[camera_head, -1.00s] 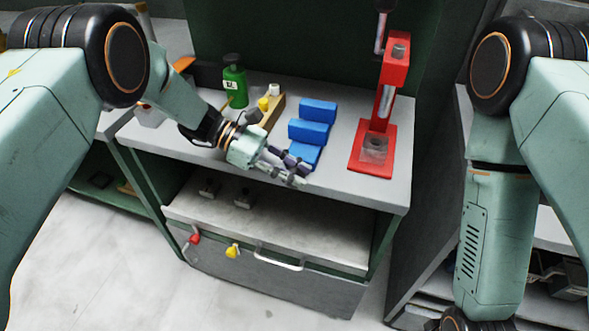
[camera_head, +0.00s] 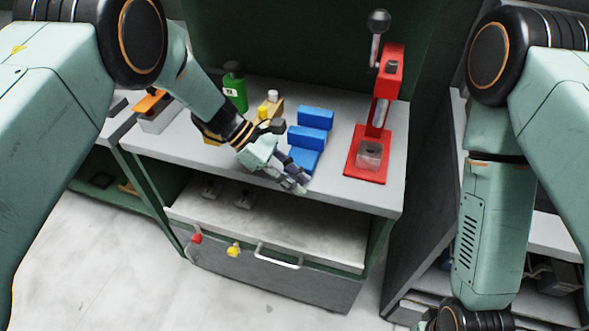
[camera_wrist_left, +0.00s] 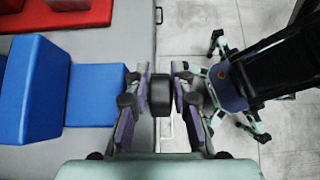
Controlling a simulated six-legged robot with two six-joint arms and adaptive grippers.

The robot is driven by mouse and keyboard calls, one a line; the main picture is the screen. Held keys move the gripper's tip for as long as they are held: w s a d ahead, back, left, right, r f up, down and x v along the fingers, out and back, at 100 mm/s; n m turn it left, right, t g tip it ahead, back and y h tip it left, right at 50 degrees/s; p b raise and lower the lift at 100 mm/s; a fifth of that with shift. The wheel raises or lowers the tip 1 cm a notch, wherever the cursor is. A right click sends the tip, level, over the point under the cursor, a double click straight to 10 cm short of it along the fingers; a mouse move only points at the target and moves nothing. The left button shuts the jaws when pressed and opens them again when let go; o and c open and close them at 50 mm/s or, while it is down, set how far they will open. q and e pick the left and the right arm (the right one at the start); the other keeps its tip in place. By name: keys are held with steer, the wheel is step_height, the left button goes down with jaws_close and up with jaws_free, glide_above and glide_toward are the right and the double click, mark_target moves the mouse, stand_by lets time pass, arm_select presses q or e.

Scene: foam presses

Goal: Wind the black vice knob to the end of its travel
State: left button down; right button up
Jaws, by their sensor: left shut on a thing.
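The black vice knob (camera_wrist_left: 161,96) shows in the left wrist view as a short dark cylinder between my left gripper's finger pads. My left gripper (camera_wrist_left: 160,92) is shut on it, with a pad on each side. In the head view my left gripper (camera_head: 297,181) is at the bench's front edge, in front of the blue blocks. There the fingers hide the knob, and I cannot make out the rest of the vice. My right arm hangs at the right of the head view; its gripper is out of the picture.
Below is a drawer (camera_head: 290,276) with red and yellow knobs.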

arm_select(q)
steer(key=shift+y, duration=0.3)
steer(key=shift+r, duration=0.1)
steer(key=c, duration=1.4)
jaws_free()
steer(key=shift+a, duration=0.1)
steer(key=shift+c, duration=0.2)
steer(key=shift+w+a+r, duration=0.15)
steer(key=shift+a+r, duration=0.1)
steer(key=shift+r, duration=0.1)
steer(key=v, duration=1.1)
steer(key=shift+a, duration=0.15)
